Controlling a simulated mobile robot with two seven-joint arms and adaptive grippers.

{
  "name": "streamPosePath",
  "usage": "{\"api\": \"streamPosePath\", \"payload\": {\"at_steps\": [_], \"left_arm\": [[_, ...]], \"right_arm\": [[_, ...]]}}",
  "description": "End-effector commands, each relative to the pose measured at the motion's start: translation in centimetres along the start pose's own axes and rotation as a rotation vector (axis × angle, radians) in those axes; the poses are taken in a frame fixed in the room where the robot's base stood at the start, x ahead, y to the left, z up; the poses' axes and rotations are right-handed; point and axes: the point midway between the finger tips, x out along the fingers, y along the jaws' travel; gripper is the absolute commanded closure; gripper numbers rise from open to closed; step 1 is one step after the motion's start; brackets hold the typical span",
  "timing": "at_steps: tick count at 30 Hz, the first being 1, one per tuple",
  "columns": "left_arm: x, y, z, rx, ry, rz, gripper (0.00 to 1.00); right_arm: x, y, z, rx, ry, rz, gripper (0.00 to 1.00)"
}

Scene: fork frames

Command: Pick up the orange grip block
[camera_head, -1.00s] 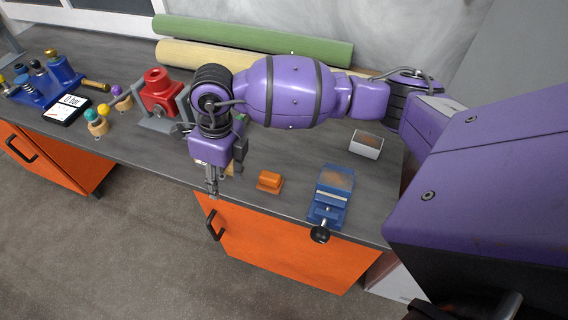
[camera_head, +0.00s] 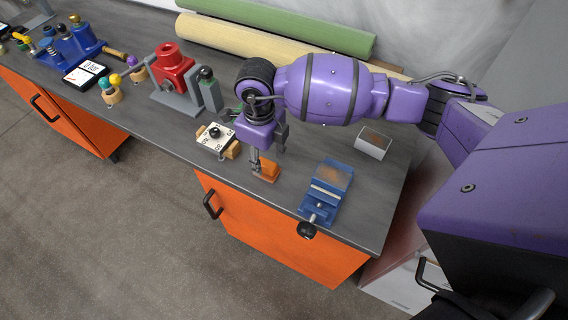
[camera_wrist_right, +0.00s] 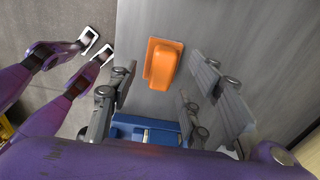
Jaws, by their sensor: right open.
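The orange grip block (camera_head: 270,172) sits on the grey bench top near its front edge. My right gripper (camera_head: 257,166) points down at its left side in the head view and hides part of it. In the right wrist view the orange block (camera_wrist_right: 163,62) lies in the gap between the open fingers of my right gripper (camera_wrist_right: 162,72), nearer the left finger. No finger is seen to touch it. My left gripper is in neither view.
A blue vise (camera_head: 326,190) stands right of the block, with a small open box (camera_head: 372,143) behind it. A white-topped dial unit (camera_head: 216,137) and a red fixture (camera_head: 172,72) stand to the left. Green and cream rolls (camera_head: 290,32) lie along the back.

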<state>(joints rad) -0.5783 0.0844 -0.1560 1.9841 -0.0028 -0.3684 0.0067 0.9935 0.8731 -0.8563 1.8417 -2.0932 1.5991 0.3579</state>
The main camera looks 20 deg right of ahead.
Motion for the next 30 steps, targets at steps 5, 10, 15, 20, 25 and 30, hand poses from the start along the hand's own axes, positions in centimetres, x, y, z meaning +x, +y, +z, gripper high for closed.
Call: {"api": "streamPosePath", "payload": {"at_steps": [5,10,15,20,25,30], "left_arm": [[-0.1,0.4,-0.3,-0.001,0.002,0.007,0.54],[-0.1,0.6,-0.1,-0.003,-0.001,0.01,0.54],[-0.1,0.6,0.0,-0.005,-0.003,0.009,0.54],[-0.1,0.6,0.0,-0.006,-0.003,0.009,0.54],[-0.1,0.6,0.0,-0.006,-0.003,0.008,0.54],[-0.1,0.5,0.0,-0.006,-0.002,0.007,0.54]], "right_arm": [[2.5,-0.3,-0.1,0.0,0.0,0.0,0.55],[3.2,-0.3,0.0,-0.001,-0.003,-0.001,0.55],[3.2,-0.3,0.0,-0.001,-0.002,-0.001,0.56],[3.2,-0.3,0.0,-0.001,-0.002,-0.001,0.77],[3.2,-0.3,0.0,-0.001,-0.002,-0.001,0.99],[3.2,-0.3,0.0,-0.001,-0.002,-0.001,1.0]]}}
